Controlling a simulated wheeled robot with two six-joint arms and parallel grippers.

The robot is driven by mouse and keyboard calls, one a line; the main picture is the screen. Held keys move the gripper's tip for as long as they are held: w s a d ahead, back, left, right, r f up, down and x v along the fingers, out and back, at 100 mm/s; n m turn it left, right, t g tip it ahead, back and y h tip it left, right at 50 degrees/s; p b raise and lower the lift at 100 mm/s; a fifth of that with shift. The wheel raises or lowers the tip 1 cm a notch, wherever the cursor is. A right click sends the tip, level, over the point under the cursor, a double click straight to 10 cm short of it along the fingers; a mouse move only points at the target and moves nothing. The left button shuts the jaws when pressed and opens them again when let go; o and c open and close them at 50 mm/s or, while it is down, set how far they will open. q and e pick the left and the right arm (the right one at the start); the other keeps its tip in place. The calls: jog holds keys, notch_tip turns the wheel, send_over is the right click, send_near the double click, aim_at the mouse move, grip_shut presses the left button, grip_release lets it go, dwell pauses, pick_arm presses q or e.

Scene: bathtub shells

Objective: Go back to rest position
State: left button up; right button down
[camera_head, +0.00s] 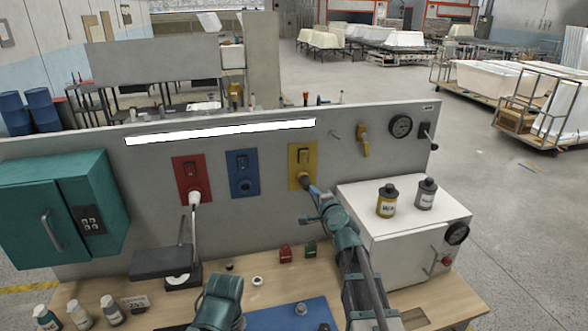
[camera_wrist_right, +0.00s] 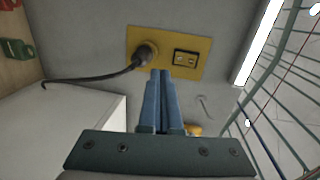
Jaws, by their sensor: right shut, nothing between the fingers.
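My right arm reaches up from the bottom of the head view. Its gripper (camera_head: 314,191) is close to the yellow socket panel (camera_head: 302,156) on the grey wall board. In the right wrist view its blue fingers (camera_wrist_right: 160,74) are together and empty, pointing at the yellow panel (camera_wrist_right: 191,42). A dark plug (camera_wrist_right: 146,53) sits in the round socket of that panel, just left of the fingertips, and its cable runs left. I cannot tell whether fingers and plug touch. A teal part of my other arm shows at the bottom of the head view; its fingers are not visible.
A white box (camera_head: 405,235) with two bottles on top stands right of my right arm. Red (camera_head: 187,165) and blue (camera_head: 241,160) panels are further left, with a white plug in the red one. A teal cabinet (camera_head: 60,205) is at left. Small items lie on the wooden bench.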

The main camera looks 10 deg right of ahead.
jog(key=s+a+f+n+g+y+b, duration=0.2)
jog(key=s+a+f+n+g+b, duration=0.25)
jog(key=s+a+f+n, duration=0.45)
jog(key=s+a+f+n+g+y+b, duration=0.25)
jog(key=s+a+f+n+g, duration=0.45)
jog(key=a+f, duration=0.55)
jog(key=s+d+f+n+g+h+b, duration=0.1)
jog(key=s+f+n+g+h+b, duration=0.1)
jog(key=s+f, duration=0.3)
jog(key=s+d+f+n+g+h+b, duration=0.2)
jog(key=s+f+g+h+b, duration=0.1)
jog(key=s, duration=1.1)
jog(key=shift+f+n+h, duration=0.3)
jog(key=shift+f+h, duration=0.6)
jog(key=shift+h, duration=0.15)
